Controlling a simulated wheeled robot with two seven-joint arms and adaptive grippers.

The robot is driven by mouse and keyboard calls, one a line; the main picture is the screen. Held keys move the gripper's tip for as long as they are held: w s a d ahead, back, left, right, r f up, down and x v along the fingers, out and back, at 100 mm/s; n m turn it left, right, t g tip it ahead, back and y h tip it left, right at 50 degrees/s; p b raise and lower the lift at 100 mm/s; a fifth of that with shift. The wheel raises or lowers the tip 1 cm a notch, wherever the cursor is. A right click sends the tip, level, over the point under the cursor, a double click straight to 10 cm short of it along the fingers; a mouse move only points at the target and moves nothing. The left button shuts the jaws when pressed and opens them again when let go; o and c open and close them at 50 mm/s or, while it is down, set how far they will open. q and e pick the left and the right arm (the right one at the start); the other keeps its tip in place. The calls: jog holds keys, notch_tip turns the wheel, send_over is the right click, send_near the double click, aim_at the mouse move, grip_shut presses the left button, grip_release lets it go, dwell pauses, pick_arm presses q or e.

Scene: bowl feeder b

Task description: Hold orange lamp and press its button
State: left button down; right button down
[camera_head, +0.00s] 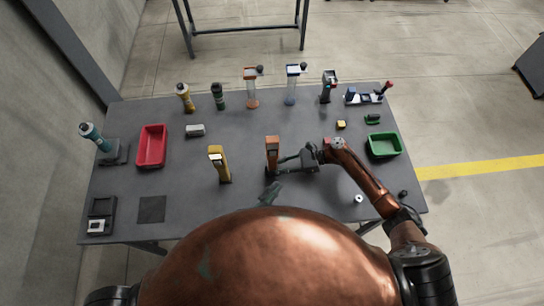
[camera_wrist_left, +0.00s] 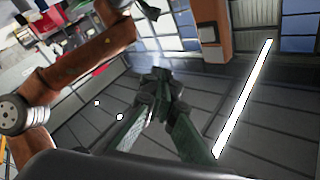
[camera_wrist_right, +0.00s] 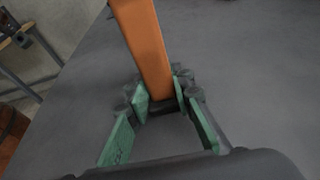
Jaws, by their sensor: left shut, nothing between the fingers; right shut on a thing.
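The orange lamp (camera_head: 272,147) stands upright on the grey table, right of the yellow lamp (camera_head: 219,165). My right gripper (camera_head: 275,162) reaches it from the right and is shut around its lower body. In the right wrist view the orange lamp (camera_wrist_right: 145,45) rises between the green-padded fingers (camera_wrist_right: 160,92). My left gripper (camera_head: 270,192) is nearer than the lamp, just above my copper body's edge, apart from the lamp. In the left wrist view its fingers (camera_wrist_left: 160,75) come together with nothing between them. The lamp's button cannot be made out.
A red tray (camera_head: 140,159) lies at the left and a green tray (camera_head: 370,151) at the right. Several bottles and dispensers, including a blue-topped one (camera_head: 291,88), line the back. A dark square mat (camera_head: 152,209) lies front left. My right arm spans the table's right side.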

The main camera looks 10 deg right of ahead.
aim_at(273, 153)
pick_arm(q)
jog(key=w, duration=0.8)
jog(key=shift+w+r, duration=0.15)
jog(key=shift+w, duration=0.2)
jog(key=shift+w, duration=0.1)
dwell(1.2)
jog(key=shift+w, duration=0.3)
jog(key=shift+w, duration=0.35)
dwell(0.5)
jog(key=shift+s, duration=0.8)
